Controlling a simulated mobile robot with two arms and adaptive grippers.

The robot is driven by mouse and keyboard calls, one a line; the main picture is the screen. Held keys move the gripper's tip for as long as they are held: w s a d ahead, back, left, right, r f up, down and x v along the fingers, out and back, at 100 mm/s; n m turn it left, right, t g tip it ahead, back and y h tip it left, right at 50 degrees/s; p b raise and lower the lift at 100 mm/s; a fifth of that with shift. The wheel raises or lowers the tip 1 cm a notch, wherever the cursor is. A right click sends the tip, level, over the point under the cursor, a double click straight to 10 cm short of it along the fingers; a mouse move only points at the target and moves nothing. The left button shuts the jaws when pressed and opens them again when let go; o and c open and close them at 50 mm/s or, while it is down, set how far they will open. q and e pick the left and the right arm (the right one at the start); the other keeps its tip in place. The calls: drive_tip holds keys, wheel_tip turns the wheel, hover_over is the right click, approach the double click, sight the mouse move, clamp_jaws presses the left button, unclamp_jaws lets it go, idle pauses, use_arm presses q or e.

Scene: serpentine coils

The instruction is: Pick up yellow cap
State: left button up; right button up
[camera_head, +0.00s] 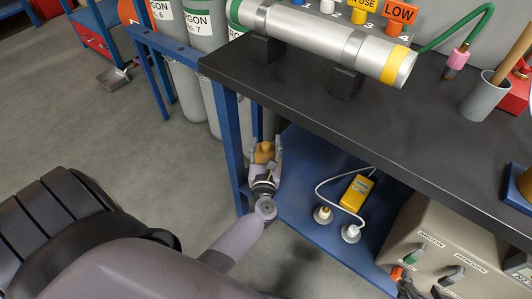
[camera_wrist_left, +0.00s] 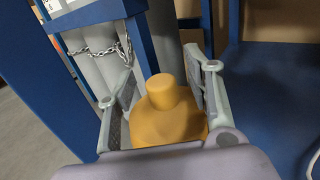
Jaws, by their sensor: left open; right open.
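The yellow cap (camera_wrist_left: 168,118) is a yellow-orange dome with a narrower round knob on top. In the left wrist view it sits between the two fingers of my left gripper (camera_wrist_left: 165,100), its lower edge hidden by the gripper's body. The fingers stand either side of it, open; I cannot tell whether either touches it. In the head view the cap (camera_head: 264,151) shows small between the fingertips of my left gripper (camera_head: 265,150), beside the blue bench leg, by the left end of the lower shelf. My right gripper is not in view.
The black bench top (camera_head: 290,108) overhangs the blue lower shelf (camera_head: 300,210). A yellow meter (camera_head: 357,191) with a white cable lies on the shelf. A blue leg (camera_head: 230,140) stands left of my gripper. Grey cylinders and a chain (camera_wrist_left: 95,50) are behind. Floor at left is mostly clear.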

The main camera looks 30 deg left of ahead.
use_arm(q)
drive_tip(key=shift+w, duration=0.15)
drive_tip(key=shift+c, duration=0.6)
clamp_jaws()
drive_tip(key=shift+r, duration=0.1)
idle(0.3)
